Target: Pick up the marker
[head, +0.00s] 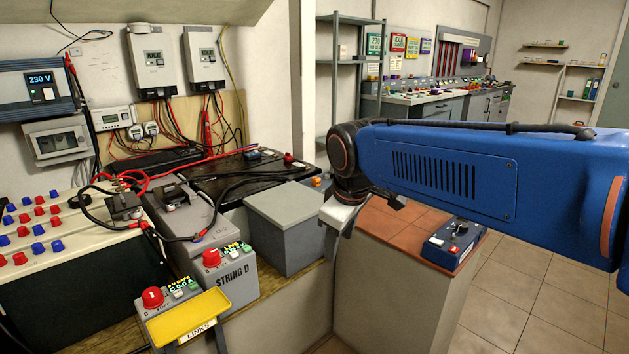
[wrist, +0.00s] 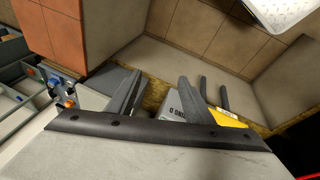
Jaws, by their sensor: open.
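I cannot make out a marker in either view. My gripper (head: 337,238) hangs below the blue arm link in the head view, beside the grey box and the terracotta-topped bench. In the wrist view my gripper (wrist: 159,80) shows two dark fingers spread apart with nothing held between them. Beyond the fingers lie the yellow tray and a grey unit with upside-down lettering. In the head view my arm hides part of the room behind it.
A yellow LINKS tray (head: 187,315) sits at the front beside the STRING D unit (head: 232,279). A lidded grey box (head: 287,222) stands left of my gripper. A blue instrument (head: 454,241) rests on the tiled bench top (head: 388,226). Black and red cables cross the batteries. The floor at right is clear.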

